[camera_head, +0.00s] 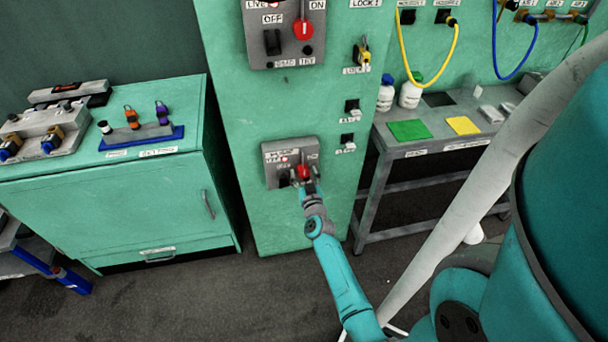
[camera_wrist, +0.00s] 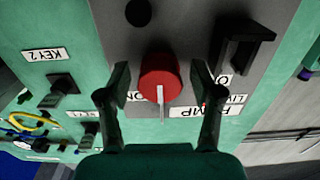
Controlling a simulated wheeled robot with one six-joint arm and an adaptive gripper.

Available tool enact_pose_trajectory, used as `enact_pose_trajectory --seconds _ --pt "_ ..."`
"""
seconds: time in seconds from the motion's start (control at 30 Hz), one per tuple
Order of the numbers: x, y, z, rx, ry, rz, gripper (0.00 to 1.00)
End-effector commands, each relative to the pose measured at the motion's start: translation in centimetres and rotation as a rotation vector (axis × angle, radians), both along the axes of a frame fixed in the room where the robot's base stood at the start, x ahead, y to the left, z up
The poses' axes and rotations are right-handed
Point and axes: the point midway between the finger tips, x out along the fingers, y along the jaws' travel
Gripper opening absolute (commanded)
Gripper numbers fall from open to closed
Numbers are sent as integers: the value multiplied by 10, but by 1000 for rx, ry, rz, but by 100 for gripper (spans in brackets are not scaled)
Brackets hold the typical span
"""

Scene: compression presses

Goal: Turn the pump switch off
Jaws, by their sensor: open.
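The pump switch is a red round knob (camera_head: 303,172) on a small grey panel (camera_head: 271,152) low on the green cabinet. In the wrist view the knob (camera_wrist: 161,78) sits between my fingers, its pale pointer line toward the bottom of the picture, near the upside-down ON and PUMP labels. A black lever-like part (camera_wrist: 245,45) is on the same panel. My gripper (camera_head: 309,187) is at the panel; in the wrist view its open fingers (camera_wrist: 160,88) stand either side of the knob, with gaps visible. Contact cannot be told. The OFF label is not readable here.
A larger panel with another red knob (camera_head: 303,29) is above. Key sockets (camera_head: 352,106) are to the right. A grey shelf table (camera_head: 400,149) with bottles and coloured sheets stands right; a green cabinet (camera_head: 100,215) stands left. The floor between is clear.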

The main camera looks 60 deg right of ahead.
Motion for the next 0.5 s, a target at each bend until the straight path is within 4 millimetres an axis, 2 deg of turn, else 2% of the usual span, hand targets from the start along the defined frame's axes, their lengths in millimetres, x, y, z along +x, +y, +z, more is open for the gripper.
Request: enact_pose_trajectory --seconds 0.13,0.4,0.5 --pt "0 0 0 0 0 0 66" --pt "0 0 0 0 0 0 0" --pt "0 0 0 0 0 0 0"
